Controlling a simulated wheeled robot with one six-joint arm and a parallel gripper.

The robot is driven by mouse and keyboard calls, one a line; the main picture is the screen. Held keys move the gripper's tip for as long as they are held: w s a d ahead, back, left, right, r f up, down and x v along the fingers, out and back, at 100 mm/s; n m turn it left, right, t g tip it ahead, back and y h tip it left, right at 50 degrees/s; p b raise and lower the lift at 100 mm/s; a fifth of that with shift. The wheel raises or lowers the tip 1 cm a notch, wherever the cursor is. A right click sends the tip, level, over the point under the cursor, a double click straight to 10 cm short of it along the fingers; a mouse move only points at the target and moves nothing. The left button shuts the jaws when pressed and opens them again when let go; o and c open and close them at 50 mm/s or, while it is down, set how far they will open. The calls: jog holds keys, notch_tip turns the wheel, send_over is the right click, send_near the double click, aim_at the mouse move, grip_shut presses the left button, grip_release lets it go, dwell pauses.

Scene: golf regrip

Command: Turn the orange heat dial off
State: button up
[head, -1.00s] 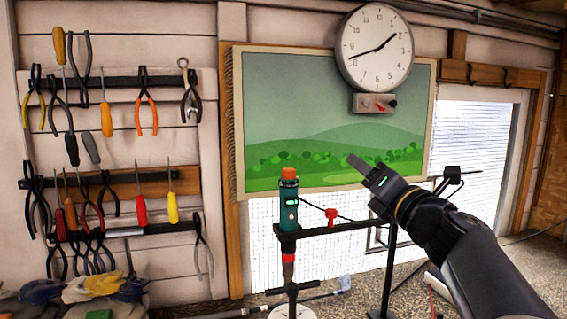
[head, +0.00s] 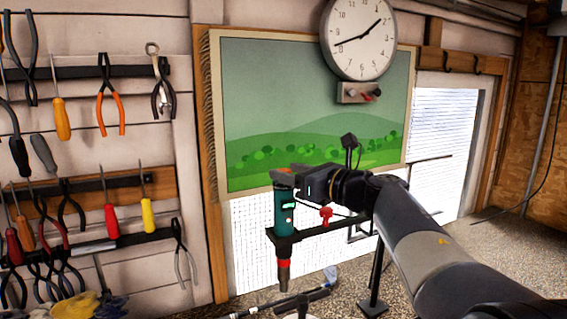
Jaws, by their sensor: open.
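The orange heat dial (head: 279,171) is the cap on top of a green upright heat tool (head: 284,213). The tool stands in a dark stand, with its red-banded nozzle pointing down. My gripper (head: 284,172) is at the dial's height, its fingers reaching it from the right. The jaws are open. The fingers cover much of the dial, so I cannot tell whether they touch it or how it is turned.
A red clamp knob (head: 325,216) sits on the stand's dark arm (head: 345,227) just below my gripper. A golf club (head: 290,303) lies low under the nozzle. A wall clock (head: 358,38) and a tool rack (head: 115,184) are on the wall behind.

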jog(key=shift+x, duration=1.15)
jog(key=c, duration=0.9)
jog(key=shift+c, duration=0.2)
